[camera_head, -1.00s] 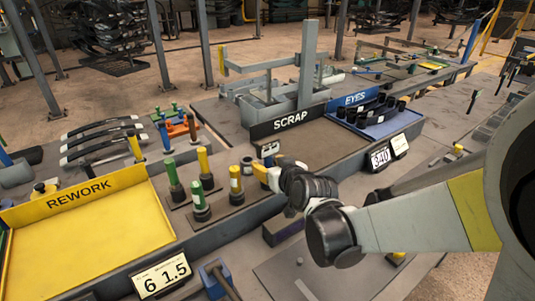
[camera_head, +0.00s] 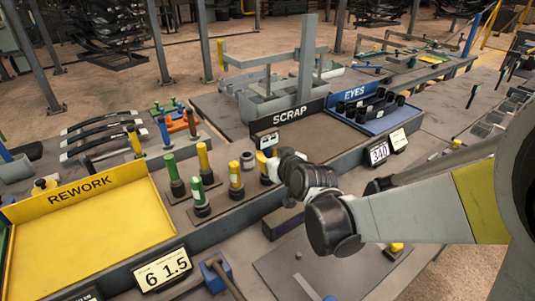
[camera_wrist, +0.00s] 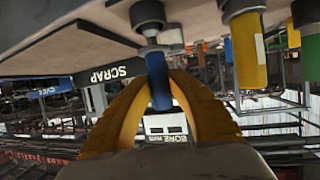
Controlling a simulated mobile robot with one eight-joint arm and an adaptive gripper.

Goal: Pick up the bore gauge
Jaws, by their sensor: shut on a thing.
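The bore gauge has a small white display (camera_head: 267,139) that shows above the right end of the gauge rack (camera_head: 226,201). In the wrist view its blue grip (camera_wrist: 158,82) is between the two yellow fingers of my gripper (camera_wrist: 165,85). The fingers are closed around the grip. A grey collar and dark round end show beyond the fingers, close to the rack. The display, marked BORE, shows behind the fingers. In the head view my gripper (camera_head: 270,168) largely hides the grip. I cannot tell whether the lower end is clear of the rack.
Yellow plug gauges (camera_head: 236,175) and a green one (camera_head: 196,190) stand just left of my gripper. The yellow REWORK tray (camera_head: 90,230) is at left. The SCRAP tray (camera_head: 320,140) and blue EYES tray (camera_head: 385,120) lie behind and to the right.

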